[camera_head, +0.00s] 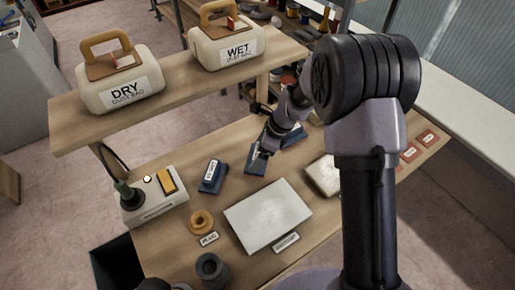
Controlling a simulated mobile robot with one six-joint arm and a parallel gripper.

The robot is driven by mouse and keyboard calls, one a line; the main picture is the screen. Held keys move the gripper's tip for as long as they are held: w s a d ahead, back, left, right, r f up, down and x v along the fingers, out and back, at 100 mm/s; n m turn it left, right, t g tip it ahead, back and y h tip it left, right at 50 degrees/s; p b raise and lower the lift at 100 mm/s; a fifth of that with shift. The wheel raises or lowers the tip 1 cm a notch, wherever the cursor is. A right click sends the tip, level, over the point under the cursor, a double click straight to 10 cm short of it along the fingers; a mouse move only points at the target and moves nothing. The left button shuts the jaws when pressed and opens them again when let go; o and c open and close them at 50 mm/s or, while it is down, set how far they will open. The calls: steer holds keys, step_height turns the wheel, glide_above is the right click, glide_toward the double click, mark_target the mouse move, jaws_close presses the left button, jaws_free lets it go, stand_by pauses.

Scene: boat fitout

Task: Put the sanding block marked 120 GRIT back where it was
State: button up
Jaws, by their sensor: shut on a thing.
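My gripper (265,153) reaches down over the workbench (159,243) from the right. It is shut on a dark blue block (254,164) at or just above the bench top; I cannot tell which. No marking on this block can be read. A second blue block (212,177) with a white label lies to its left, its text too small to read. More blue (294,137) shows behind my gripper, partly hidden by it.
A pale flat panel (267,216) lies in front of my gripper. A raised shelf holds the DRY (120,82) and WET (227,45) dust bags. Red-marked cards (409,151) lie at right.

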mark_target(255, 148)
steer(key=w, duration=0.1)
steer(key=w+a, duration=0.1)
steer(key=w, duration=0.1)
steer(key=w+f, duration=0.1)
steer(key=shift+w+a+b, duration=0.2)
steer(key=shift+w+b, duration=0.1)
steer(key=shift+w, duration=0.05)
step_height(255, 148, down, 3)
steer(key=shift+f+b, duration=0.1)
steer(key=shift+b, duration=0.55)
steer(key=o, duration=1)
steer(key=shift+o, duration=0.2)
steer(key=p+v, duration=0.2)
steer(key=v, duration=0.6)
steer(key=shift+a, duration=0.1)
steer(key=shift+f, duration=0.1)
